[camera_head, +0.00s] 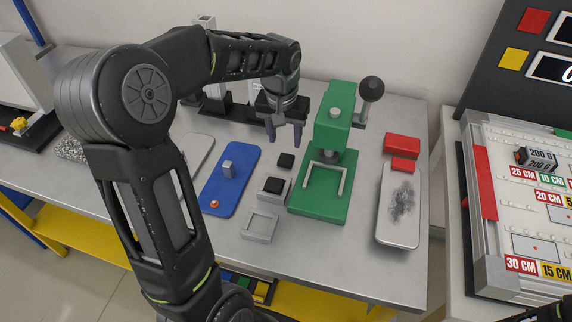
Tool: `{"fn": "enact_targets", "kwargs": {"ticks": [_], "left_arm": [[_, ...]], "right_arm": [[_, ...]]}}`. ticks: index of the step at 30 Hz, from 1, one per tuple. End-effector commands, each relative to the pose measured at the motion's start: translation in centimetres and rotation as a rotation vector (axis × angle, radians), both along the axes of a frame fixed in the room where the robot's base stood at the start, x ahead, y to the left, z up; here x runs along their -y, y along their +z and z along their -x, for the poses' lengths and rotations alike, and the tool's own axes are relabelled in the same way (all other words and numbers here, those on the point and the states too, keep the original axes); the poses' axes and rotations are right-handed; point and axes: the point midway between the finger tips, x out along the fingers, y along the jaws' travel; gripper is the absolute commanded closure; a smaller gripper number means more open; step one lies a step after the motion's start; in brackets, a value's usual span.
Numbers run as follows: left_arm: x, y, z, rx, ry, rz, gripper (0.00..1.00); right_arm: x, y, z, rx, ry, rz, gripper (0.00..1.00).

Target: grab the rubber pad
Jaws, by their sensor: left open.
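A small black square pad (286,160), which looks like the rubber pad, lies on the grey table between the blue plate and the green press. A second black square (274,185) sits in a grey block just in front of it, and I cannot tell for sure which of the two is the rubber pad. My left gripper (284,141) points down with its fingers apart and nothing between them. It is just behind and above the rear black pad, seemingly not touching it.
A green press (320,196) with a black ball handle stands just right of the pads. A blue plate (230,180) lies left, an empty grey frame (261,226) in front. Red blocks (402,146) and a smudged white plate (399,228) are farther right.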

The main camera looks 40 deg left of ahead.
Motion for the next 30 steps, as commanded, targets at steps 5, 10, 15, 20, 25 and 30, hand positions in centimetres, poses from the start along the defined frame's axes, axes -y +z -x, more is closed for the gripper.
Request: {"fn": "enact_targets", "kwargs": {"ticks": [5,10,15,20,25,30], "left_arm": [[0.0,0.1,0.0,0.000,0.000,0.000,0.53],[-0.1,-1.3,-0.1,-0.003,0.000,0.000,0.53],[-0.1,-2.5,-0.3,-0.001,0.001,0.000,0.53],[-0.1,-2.5,-0.3,0.000,0.001,0.000,0.53],[-0.1,-2.9,-0.3,-0.001,0.000,-0.001,0.53],[0.0,-4.9,-0.2,-0.005,0.000,0.002,0.53]], "right_arm": [[0.0,0.1,0.0,0.000,0.000,0.000,0.64],[0.0,0.3,0.0,-0.001,-0.001,0.001,0.64],[0.0,0.4,0.0,-0.002,-0.001,0.002,0.64],[0.0,0.3,0.0,-0.002,-0.001,0.002,0.64],[0.0,0.5,0.0,-0.002,-0.001,0.002,0.64],[0.1,1.3,0.1,-0.004,-0.002,0.003,0.64]]}}
